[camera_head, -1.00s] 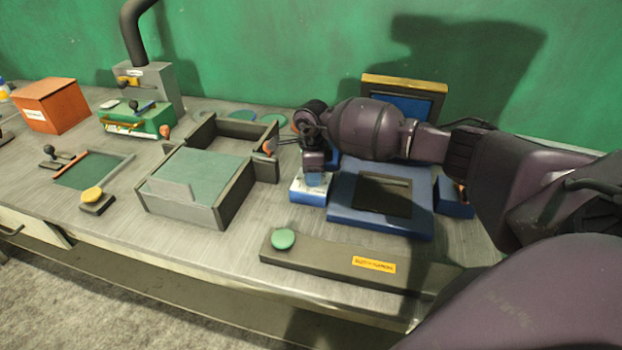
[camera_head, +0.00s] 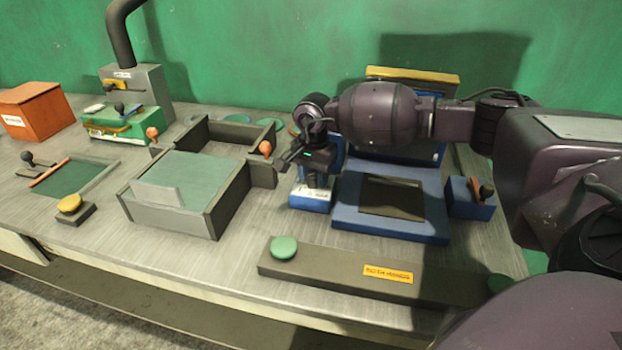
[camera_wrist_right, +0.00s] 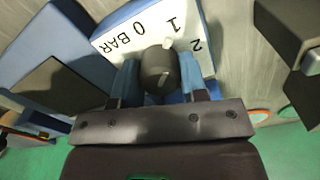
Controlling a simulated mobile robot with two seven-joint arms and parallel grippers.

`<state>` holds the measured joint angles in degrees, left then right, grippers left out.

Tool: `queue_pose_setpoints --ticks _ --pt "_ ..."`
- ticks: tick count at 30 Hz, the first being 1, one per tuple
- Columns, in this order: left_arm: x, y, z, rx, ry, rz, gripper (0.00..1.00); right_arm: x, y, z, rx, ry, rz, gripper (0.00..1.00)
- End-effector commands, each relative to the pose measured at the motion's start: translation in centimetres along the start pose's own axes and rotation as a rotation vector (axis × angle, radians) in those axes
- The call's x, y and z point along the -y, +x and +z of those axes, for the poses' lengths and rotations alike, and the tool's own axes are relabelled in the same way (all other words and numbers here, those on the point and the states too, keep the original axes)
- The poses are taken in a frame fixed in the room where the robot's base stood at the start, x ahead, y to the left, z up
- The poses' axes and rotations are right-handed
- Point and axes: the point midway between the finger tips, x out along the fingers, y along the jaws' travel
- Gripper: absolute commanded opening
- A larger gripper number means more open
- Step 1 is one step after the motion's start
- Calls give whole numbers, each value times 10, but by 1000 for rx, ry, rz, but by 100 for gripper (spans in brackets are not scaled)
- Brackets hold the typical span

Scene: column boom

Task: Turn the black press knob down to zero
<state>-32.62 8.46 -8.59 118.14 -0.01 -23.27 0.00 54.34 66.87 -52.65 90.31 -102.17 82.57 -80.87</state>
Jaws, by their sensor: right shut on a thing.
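The black press knob (camera_wrist_right: 158,72) stands on a white dial plate (camera_wrist_right: 128,38) in the right wrist view. The plate reads "0 BAR", "1" and "2". A pale mark at the knob's far edge points near the "1". My right gripper (camera_wrist_right: 157,80) is shut on the knob, one blue finger on each side. In the head view my right gripper (camera_head: 316,178) reaches down over the small blue and white box (camera_head: 310,200) that carries the dial. There the gripper hides the knob. My left gripper is in neither view.
The blue press (camera_head: 390,230) with a dark square recess stands right of the dial box. A small blue box with an orange lever (camera_head: 471,198) is at its right. A dark bar with green buttons (camera_head: 335,273) lies in front. A grey open-topped fixture (camera_head: 175,215) stands left.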

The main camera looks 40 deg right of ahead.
Motion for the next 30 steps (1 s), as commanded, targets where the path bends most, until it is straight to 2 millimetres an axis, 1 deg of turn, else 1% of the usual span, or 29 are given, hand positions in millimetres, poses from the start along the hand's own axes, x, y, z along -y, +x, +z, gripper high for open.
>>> queue_pose_setpoints --ticks 1,11,18,23,30 --pt "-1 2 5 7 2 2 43 0 5 0 1 -45 5 16" --pt "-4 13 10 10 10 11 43 0 4 0 -2 -356 5 16" --pt "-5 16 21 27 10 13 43 0 4 0 -4 -555 4 16" --pt "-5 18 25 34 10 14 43 0 2 0 -6 -654 3 16" --pt "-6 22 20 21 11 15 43 1 1 0 -8 -747 1 16"
